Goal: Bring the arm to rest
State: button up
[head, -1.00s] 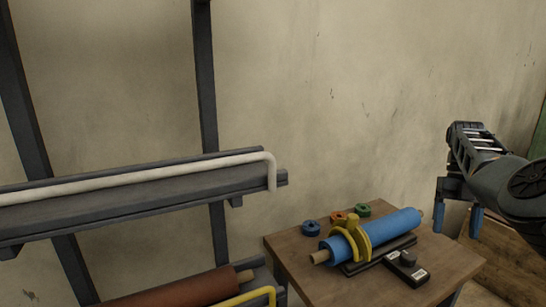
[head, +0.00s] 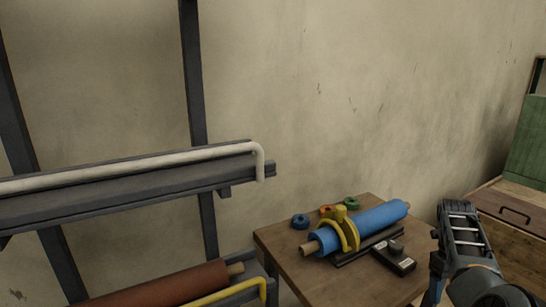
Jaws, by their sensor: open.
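My gripper (head: 434,290) is at the lower right of the head view, in front of the table's right side. Its fingers point down and are partly hidden by my own arm and cut near the bottom edge. It stands apart from the blue roll and nothing shows between its fingers. The blue roll (head: 375,220) lies on a dark stand on the wooden table (head: 315,275), with a yellow clamp-like piece (head: 346,232) around its left part.
A blue ring (head: 300,221), an orange ring (head: 325,210) and a green ring (head: 351,203) lie behind the roll. A black device (head: 402,264) lies in front. A grey rack (head: 120,185) with a brown roll (head: 165,285) stands left. A wooden drawer unit (head: 515,225) stands right.

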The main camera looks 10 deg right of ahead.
jog(key=s+d+f+n+t+h+b, duration=0.1)
jog(key=s+f+n+t+h, duration=0.1)
jog(key=s+f+n, duration=0.5)
jog(key=s+f+n+t+h+b, duration=0.15)
jog(key=s+f, duration=0.35)
jog(key=f, duration=0.6)
jog(key=s+a+f+n+t+h+b, duration=0.1)
jog(key=s+a+f+n+t, duration=0.15)
jog(key=s+n, duration=0.3)
jog(key=s+a+f+n+t+h+b, duration=0.1)
jog(key=s+a+n+t, duration=0.1)
jog(key=s+a+n, duration=0.3)
jog(key=s+a+r+n+t+y+b, duration=0.1)
jog(key=s+a+r+n+t+y, duration=0.2)
jog(key=s+a+n, duration=0.35)
jog(key=s+a+r+n+t+b, duration=0.1)
jog(key=s+a+r+n+t, duration=0.2)
jog(key=s+a+r+n, duration=0.35)
jog(key=s+a+r+n+t+y, duration=0.1)
jog(key=s+a+r, duration=0.2)
jog(key=r, duration=0.2)
jog(key=s+a+r+n+t+y+b, duration=0.1)
jog(key=s+a+r+n, duration=0.1)
jog(key=r, duration=0.4)
jog(key=s+a+r+n+t+y, duration=0.1)
jog(key=s+a+r, duration=0.3)
jog(key=a+r, duration=0.2)
jog(key=shift+r+n+b, duration=0.15)
jog(key=shift+n+b, duration=0.2)
jog(key=shift+n, duration=0.05)
